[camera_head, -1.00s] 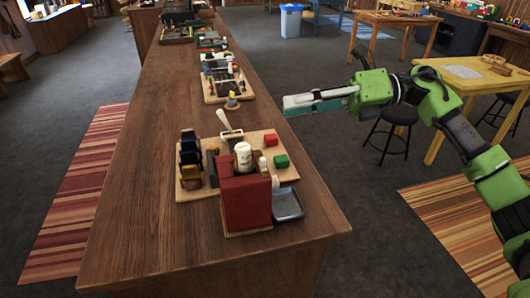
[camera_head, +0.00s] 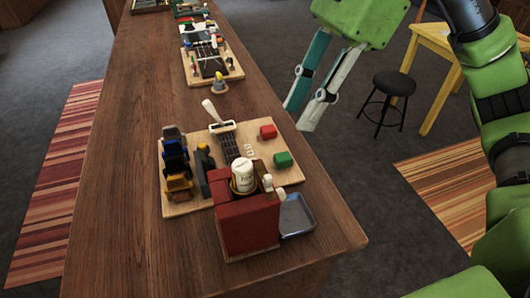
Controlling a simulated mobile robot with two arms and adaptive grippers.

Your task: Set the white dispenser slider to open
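A red box-shaped dispenser (camera_head: 247,226) stands at the near end of the long wooden counter. A white bottle-like cylinder (camera_head: 242,175) stands upright in its top. Small pale knobs (camera_head: 267,183) show at its right side; I cannot tell which is the white slider or how it is set. A grey metal tray (camera_head: 296,215) sits at the dispenser's right foot. My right gripper (camera_head: 300,117) is open and empty, fingers pointing down, above and beyond the dispenser near the counter's right edge, touching nothing. My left gripper is not in view.
The counter's left side is clear. A black stool (camera_head: 394,85) stands right.

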